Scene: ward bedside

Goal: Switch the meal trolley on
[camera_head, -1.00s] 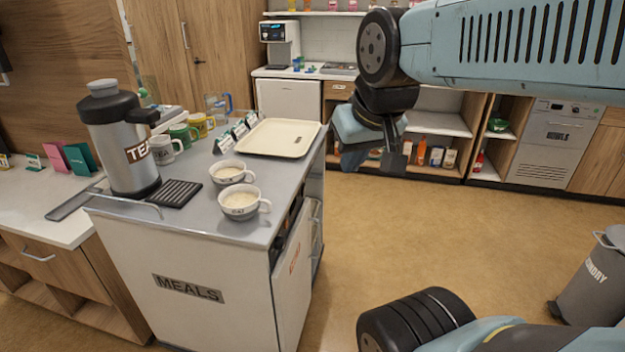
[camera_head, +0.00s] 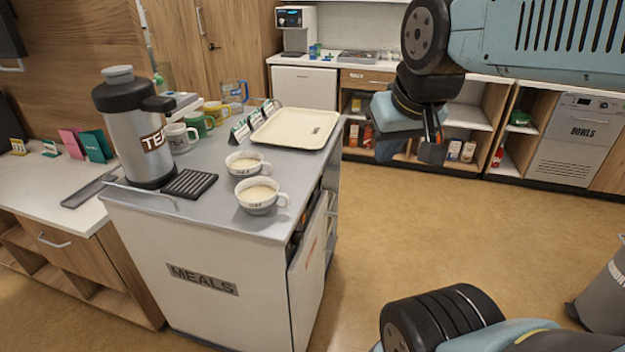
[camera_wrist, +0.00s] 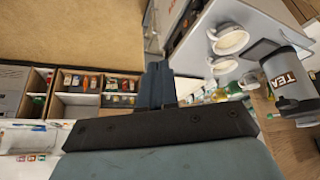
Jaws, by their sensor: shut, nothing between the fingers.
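The meal trolley (camera_head: 150,236) is a white cabinet with a grey top and a "MEALS" label, at the left of the head view. Its side door on the right stands slightly open, with a dark gap beside it. I cannot make out a switch. In the wrist view, part of the trolley (camera_wrist: 205,22) shows at the top, sideways. My gripper (camera_head: 433,150) is shut and empty, in the air to the right of the trolley and apart from it. In the wrist view its fingers (camera_wrist: 157,85) are together.
On the trolley top stand a tea flask (camera_head: 138,130), a black grille (camera_head: 190,184), two bowl-like cups (camera_head: 262,195), mugs and a cream tray (camera_head: 297,128). A wooden counter (camera_head: 50,190) adjoins at left. The floor (camera_head: 440,225) to the right is clear, with a grey laundry bin (camera_head: 604,305) at the edge.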

